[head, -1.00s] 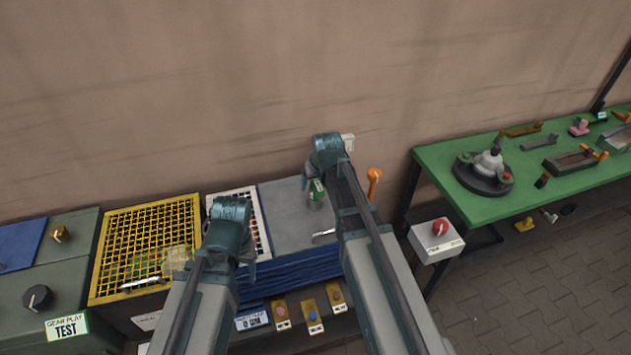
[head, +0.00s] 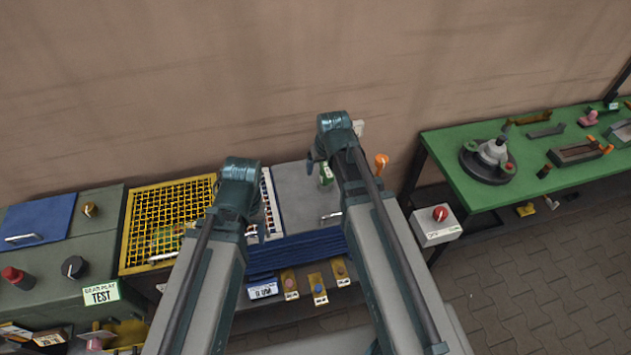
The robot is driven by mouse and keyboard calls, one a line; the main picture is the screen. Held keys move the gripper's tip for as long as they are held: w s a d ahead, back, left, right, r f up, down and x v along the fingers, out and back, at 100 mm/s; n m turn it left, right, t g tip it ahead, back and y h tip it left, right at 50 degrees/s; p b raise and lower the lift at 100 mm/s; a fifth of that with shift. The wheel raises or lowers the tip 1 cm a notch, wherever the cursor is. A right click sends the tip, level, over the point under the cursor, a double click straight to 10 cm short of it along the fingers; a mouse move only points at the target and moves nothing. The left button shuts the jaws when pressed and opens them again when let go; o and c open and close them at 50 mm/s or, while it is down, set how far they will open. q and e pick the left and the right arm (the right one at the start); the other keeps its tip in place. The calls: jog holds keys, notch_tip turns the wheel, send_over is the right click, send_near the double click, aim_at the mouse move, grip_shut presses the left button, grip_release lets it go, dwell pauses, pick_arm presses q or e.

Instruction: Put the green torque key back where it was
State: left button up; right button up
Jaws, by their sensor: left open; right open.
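A small green item with a white label (head: 326,174) shows beside my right gripper, over the grey top of the blue-sided bench unit (head: 294,187). It may be the green torque key, but I cannot tell at this size, nor whether it touches the gripper. My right gripper (head: 318,165) is open above that grey top, its fingers partly hidden by its own arm. My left gripper (head: 250,222) is open over the white grid at the right of the yellow mesh guard, its fingers mostly hidden.
The yellow mesh guard (head: 143,219) stands left of my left gripper. An orange handle (head: 381,162) and a box with a red knob (head: 437,223) are to the right. The green table (head: 470,194) beyond holds several parts. Several small tagged buttons line the unit's front.

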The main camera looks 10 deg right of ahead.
jog(key=s+a+n+g, duration=0.1)
jog(key=s+a+g, duration=0.1)
jog(key=s+a, duration=0.3)
jog(key=s+a+n+g+h, duration=0.1)
jog(key=s+a, duration=0.4)
jog(key=s, duration=0.7)
jog(key=shift+a+f+n+g, duration=0.25)
jog(key=shift+f+n+g, duration=0.05)
jog(key=shift+f+g, duration=0.2)
